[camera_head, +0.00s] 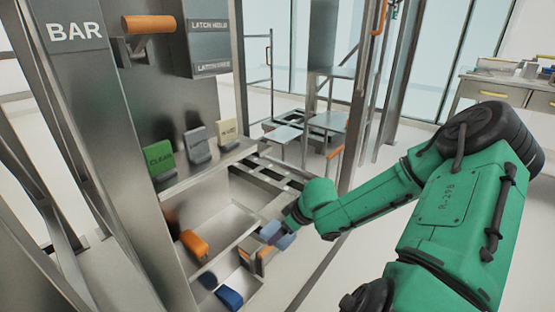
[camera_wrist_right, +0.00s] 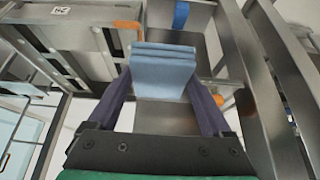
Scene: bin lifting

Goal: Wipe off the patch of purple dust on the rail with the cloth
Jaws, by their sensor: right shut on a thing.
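My right gripper (camera_head: 272,242) reaches in from the right and is low over the metal bay. In the right wrist view, its two dark fingers (camera_wrist_right: 163,88) are shut on a folded light-blue cloth (camera_wrist_right: 164,66). The cloth also shows in the head view (camera_head: 277,233), small and partly covered by the gripper. Metal rails (camera_head: 272,172) run along the bay behind the gripper. I cannot make out a patch of purple dust in either view. I cannot tell whether the cloth touches any metal. My left gripper is not in view.
An orange block (camera_head: 195,243) and a blue block (camera_head: 229,297) sit in the metal bay. Green and grey label plates (camera_head: 160,158) stand on a ledge at left. A tall panel marked BAR (camera_head: 75,32) and an upright post (camera_head: 360,110) flank the bay.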

